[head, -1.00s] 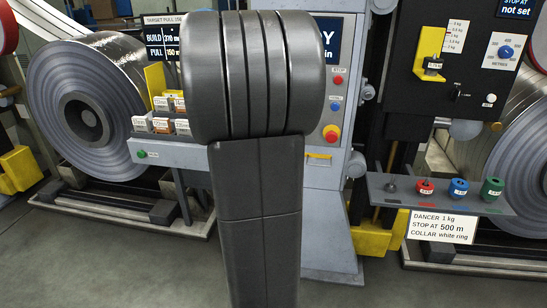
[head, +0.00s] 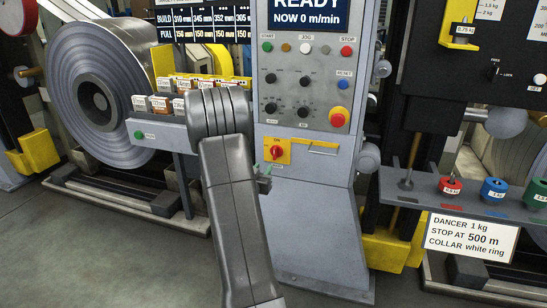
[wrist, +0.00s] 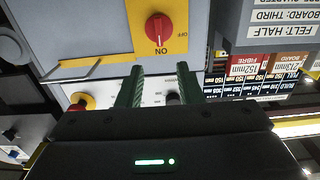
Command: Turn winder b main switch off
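The main switch is a red rotary knob (head: 276,152) on a yellow plate, low on the grey control panel (head: 300,180). In the wrist view the red knob (wrist: 158,29) shows large, and the picture is upside down. Its white mark points to ON; OFF is to the side. My gripper (head: 268,168) is in front of the panel near the plate, partly hidden by my arm in the head view. In the wrist view its two green fingers (wrist: 158,72) are spread with nothing between them, apart from the knob. No winder name is readable on the panel.
Above are a READY screen (head: 306,15), buttons and a red emergency knob (head: 338,116). Labelled blocks (head: 160,104) stand on a shelf at left. A shelf with coloured weights (head: 450,187) is at right.

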